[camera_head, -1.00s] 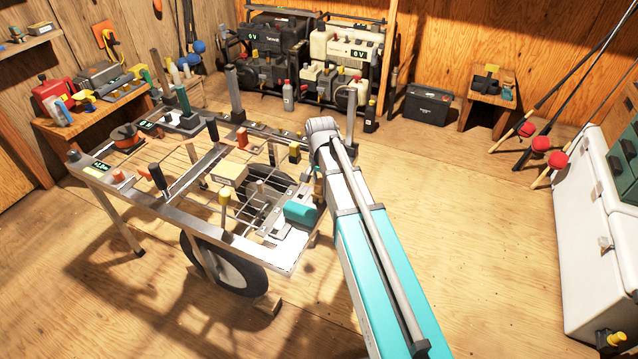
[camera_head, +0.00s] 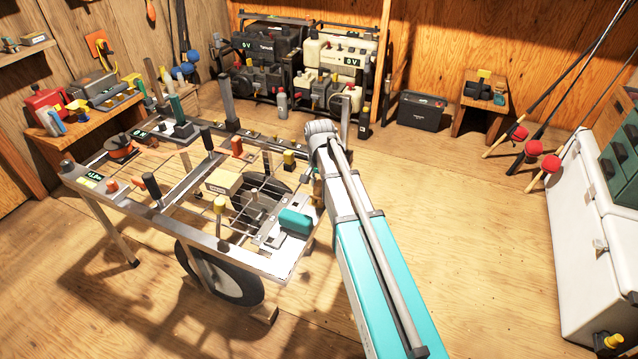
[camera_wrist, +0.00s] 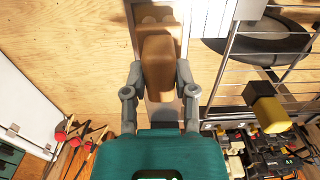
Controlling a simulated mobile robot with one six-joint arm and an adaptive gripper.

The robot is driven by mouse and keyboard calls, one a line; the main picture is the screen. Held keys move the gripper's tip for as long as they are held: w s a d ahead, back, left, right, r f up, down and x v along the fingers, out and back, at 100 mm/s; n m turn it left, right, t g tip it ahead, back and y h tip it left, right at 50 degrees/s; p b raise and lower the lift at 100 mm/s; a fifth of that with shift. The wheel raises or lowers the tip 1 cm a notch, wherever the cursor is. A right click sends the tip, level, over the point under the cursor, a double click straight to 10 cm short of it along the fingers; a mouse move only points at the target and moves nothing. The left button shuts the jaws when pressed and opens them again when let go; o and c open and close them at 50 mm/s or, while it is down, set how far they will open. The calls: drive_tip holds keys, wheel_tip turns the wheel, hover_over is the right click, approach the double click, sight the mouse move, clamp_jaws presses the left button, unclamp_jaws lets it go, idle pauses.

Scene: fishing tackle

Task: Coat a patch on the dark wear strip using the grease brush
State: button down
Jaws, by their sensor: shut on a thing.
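My gripper (camera_wrist: 159,78) is shut on a brown wooden handle, which I take to be the grease brush (camera_wrist: 158,62), in the wrist view. One finger presses each side of it. The brush's bristles are hidden, so I cannot tell whether they touch anything. A grey metal rail runs behind the handle in that view. In the head view my arm reaches to the right end of the metal cart frame (camera_head: 205,240) and hides most of the gripper. I cannot make out the dark wear strip with certainty in either view.
The cart carries a teal block (camera_head: 296,221), a pale wooden block (camera_head: 223,183), a yellow-topped knob (camera_head: 219,204) and several upright posts. A white cooler (camera_head: 585,235) stands right. Floor between is clear.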

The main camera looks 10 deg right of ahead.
drive_tip(key=shift+s+a+f, duration=0.1)
drive_tip(key=shift+s+a, duration=0.5)
drive_tip(key=shift+s, duration=0.25)
drive_tip(key=shift+s+a, duration=0.6)
drive_tip(key=shift+s, duration=0.2)
wheel_tip(320, 180, up, 6)
drive_tip(key=p, duration=0.6)
drive_tip(key=shift+r+p, duration=1.45)
drive_tip(key=shift+r, duration=0.1)
